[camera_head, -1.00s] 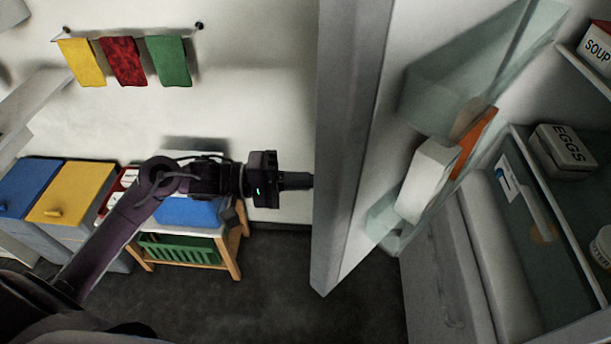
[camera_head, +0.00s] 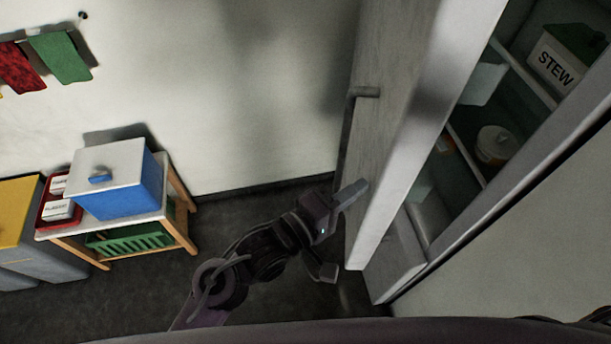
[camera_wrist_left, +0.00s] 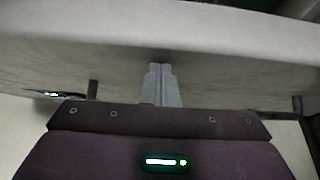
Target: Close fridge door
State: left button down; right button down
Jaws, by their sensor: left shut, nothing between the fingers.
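The fridge door (camera_head: 392,120) stands partly open in the head view, with a gap between its edge and the fridge body (camera_head: 520,170). A long bar handle (camera_head: 349,130) runs down its outer face. My left gripper (camera_head: 355,190) is shut and empty, with its fingertips at the outer face of the door near its lower part. In the left wrist view the shut fingers (camera_wrist_left: 161,80) point at the pale door surface (camera_wrist_left: 160,45); I cannot tell for sure whether they touch it. My right gripper is not in view.
A container marked STEW (camera_head: 557,62) and a round tub (camera_head: 494,144) sit on the fridge shelves. A wooden trolley (camera_head: 178,205) with a blue box (camera_head: 125,185) stands at the left. Dark floor is clear between trolley and door.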

pick_arm(q)
jog(key=s+d, duration=0.1)
jog(key=d, duration=1.2)
jog(key=shift+s+b, duration=0.35)
jog(key=shift+b, duration=0.1)
